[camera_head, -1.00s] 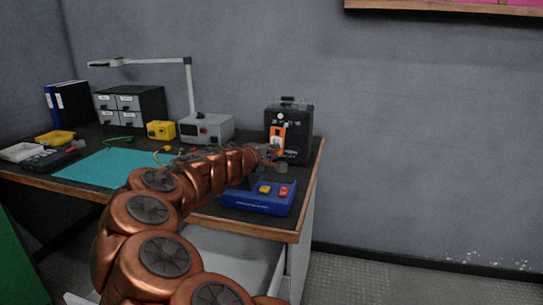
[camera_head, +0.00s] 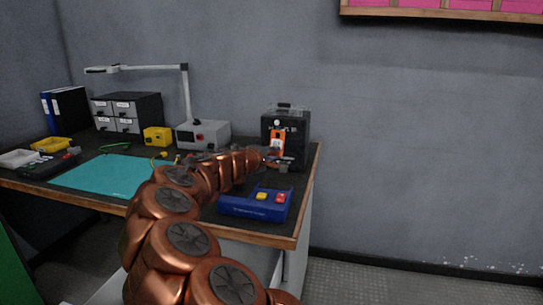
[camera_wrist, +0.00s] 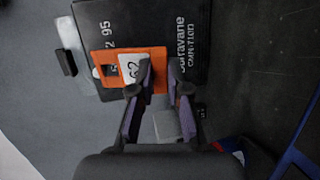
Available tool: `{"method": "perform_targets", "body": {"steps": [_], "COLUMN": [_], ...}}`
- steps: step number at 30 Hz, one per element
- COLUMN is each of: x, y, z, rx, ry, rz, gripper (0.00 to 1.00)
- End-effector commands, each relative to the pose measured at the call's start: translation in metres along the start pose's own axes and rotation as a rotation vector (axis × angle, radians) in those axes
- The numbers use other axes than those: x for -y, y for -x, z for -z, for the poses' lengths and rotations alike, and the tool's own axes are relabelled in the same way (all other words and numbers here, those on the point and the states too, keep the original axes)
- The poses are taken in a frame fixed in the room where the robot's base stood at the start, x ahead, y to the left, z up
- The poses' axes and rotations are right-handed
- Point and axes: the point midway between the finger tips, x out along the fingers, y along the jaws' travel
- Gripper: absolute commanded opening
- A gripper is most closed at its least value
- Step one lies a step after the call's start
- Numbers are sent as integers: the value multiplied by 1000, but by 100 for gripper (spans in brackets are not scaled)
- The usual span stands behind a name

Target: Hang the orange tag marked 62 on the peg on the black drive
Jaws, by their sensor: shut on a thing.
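The orange tag marked 62 (camera_wrist: 103,57) is at the front of the black drive in the wrist view. It also shows in the head view (camera_head: 277,145). My gripper (camera_wrist: 165,72) is shut on the tag's edge, and one finger partly covers its white label. A dark opening shows in the tag. The black drive (camera_wrist: 198,25) has white lettering; in the head view the drive (camera_head: 297,128) stands at the table's back right. A small pale round spot (camera_head: 277,122) above the tag may be the peg; I cannot tell whether the tag is on it.
A blue box (camera_head: 240,207) with yellow and red buttons stands in front of the drive, below my arm. A grey instrument (camera_head: 203,134) and yellow box (camera_head: 157,137) stand left. A teal mat (camera_head: 95,178) lies at left. A grey block (camera_wrist: 167,125) shows below my fingers.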

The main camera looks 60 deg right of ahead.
Motion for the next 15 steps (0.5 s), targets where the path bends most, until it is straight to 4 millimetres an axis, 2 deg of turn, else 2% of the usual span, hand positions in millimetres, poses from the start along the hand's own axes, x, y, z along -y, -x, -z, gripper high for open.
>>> {"method": "perform_targets", "body": {"steps": [15], "x": [-2], "y": [-25], "z": [6], "rx": [2], "ry": [0], "rz": [2], "gripper": [0]}}
